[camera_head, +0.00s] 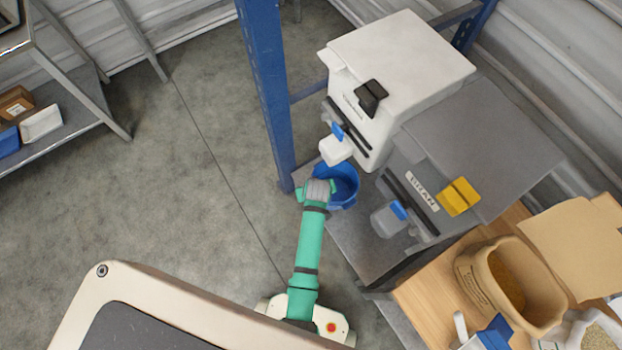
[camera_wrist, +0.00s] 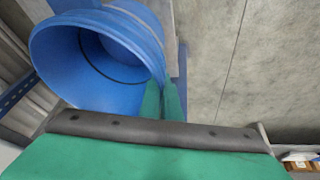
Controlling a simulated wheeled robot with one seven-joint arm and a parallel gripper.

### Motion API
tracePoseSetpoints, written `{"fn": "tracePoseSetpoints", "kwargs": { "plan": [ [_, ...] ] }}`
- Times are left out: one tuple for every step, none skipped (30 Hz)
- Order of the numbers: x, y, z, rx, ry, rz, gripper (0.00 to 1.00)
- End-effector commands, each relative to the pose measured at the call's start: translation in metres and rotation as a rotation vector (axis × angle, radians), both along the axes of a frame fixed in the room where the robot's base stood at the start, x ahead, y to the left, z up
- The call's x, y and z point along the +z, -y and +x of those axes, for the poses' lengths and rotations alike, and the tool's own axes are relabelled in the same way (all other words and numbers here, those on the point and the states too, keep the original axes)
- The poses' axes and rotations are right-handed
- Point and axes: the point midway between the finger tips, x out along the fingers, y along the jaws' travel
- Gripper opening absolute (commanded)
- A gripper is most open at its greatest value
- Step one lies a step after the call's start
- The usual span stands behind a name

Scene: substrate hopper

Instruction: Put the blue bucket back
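The blue bucket (camera_head: 343,186) is below the white hopper's spout, by the left edge of the grey shelf. My gripper (camera_head: 322,188) is at the bucket's left side. In the wrist view, the bucket (camera_wrist: 75,62) fills the upper left, its open mouth facing the camera and its inside looking empty. The gripper fingers (camera_wrist: 163,98) are close together at the bucket's right-hand wall and look shut on it. The fingertips are partly hidden. I cannot tell whether the bucket rests on the shelf or hangs just above it.
The white hopper (camera_head: 400,60) with its white spout (camera_head: 336,150) is above the bucket. A grey hopper (camera_head: 480,150) labelled BRAN stands to the right. A blue post (camera_head: 266,90) rises close on the left. A wooden table (camera_head: 430,298) holds an open sack (camera_head: 475,272). The floor at left is clear.

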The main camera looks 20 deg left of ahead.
Motion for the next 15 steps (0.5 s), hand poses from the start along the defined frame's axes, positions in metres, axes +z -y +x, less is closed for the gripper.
{"fn": "tracePoseSetpoints", "kwargs": {
  "plan": [
    [-0.004,-0.006,0.011,0.004,0.003,-0.003,0.00],
    [-0.006,-0.010,0.016,0.003,0.002,-0.002,0.00],
    [-0.010,-0.015,0.022,0.004,0.003,-0.003,0.00],
    [-0.013,-0.018,0.028,0.003,0.003,-0.003,0.00],
    [-0.018,-0.020,0.031,0.002,0.001,-0.003,0.00],
    [-0.025,-0.023,0.034,0.002,0.000,-0.002,0.00],
    [-0.030,-0.025,0.037,0.001,0.000,-0.002,0.00],
    [-0.035,-0.027,0.040,0.001,-0.001,-0.003,0.00],
    [-0.040,-0.031,0.045,0.003,0.000,-0.003,0.00],
    [-0.045,-0.034,0.047,0.004,0.000,-0.002,0.00],
    [-0.048,-0.037,0.050,0.006,0.001,-0.002,0.00],
    [-0.053,-0.040,0.052,0.007,0.000,-0.002,0.00],
    [-0.057,-0.042,0.054,0.008,0.001,-0.002,0.00],
    [-0.059,-0.044,0.056,0.009,0.001,-0.001,0.00],
    [-0.062,-0.047,0.057,0.010,0.001,-0.002,0.00]
  ]
}}
